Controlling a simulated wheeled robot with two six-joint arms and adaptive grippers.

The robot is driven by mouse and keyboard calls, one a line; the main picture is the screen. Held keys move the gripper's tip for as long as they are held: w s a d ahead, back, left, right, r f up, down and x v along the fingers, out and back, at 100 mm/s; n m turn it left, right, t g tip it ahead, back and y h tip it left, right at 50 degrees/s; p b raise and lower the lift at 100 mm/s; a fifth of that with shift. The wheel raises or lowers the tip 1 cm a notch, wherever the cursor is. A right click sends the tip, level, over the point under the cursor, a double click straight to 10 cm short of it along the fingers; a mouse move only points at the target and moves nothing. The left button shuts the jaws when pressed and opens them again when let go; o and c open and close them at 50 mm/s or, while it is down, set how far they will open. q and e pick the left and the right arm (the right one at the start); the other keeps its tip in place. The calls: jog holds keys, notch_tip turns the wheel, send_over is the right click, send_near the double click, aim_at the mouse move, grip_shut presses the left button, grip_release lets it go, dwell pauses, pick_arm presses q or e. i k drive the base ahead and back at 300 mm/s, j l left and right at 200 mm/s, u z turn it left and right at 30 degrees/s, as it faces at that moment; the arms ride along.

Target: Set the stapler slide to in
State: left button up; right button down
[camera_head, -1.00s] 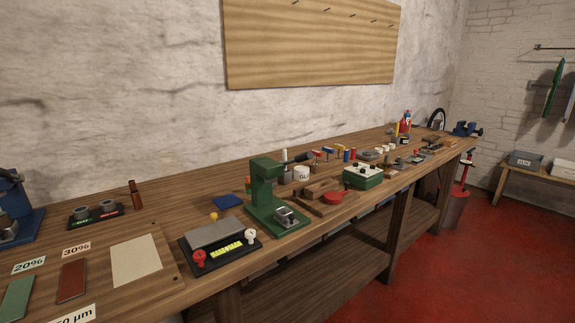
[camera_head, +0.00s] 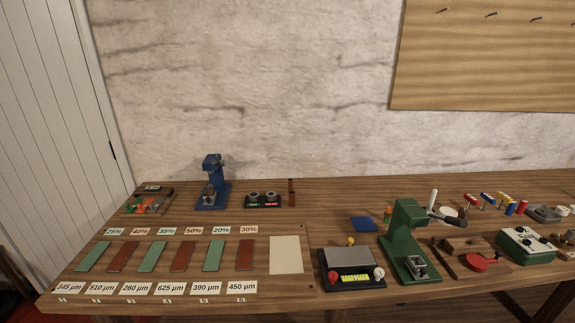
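No part is labelled as a stapler, and I cannot tell for certain which device it is. A blue upright bench device (camera_head: 212,185) with a metal part low at its front stands at the back left of the bench. The position of any slide on either is too small to tell. Neither of my grippers is in view.
The wooden bench (camera_head: 180,218) carries a row of green and red plates with labels, a pale sheet (camera_head: 286,254), a black device with a grey plate (camera_head: 351,258) and a green box (camera_head: 526,245). A white door (camera_head: 50,120) is at left.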

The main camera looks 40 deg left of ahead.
aim_at(207, 201)
jog(key=u, duration=1.75)
jog(key=i+j+u, duration=0.25)
jog(key=j, duration=0.15)
jog(key=k, duration=0.1)
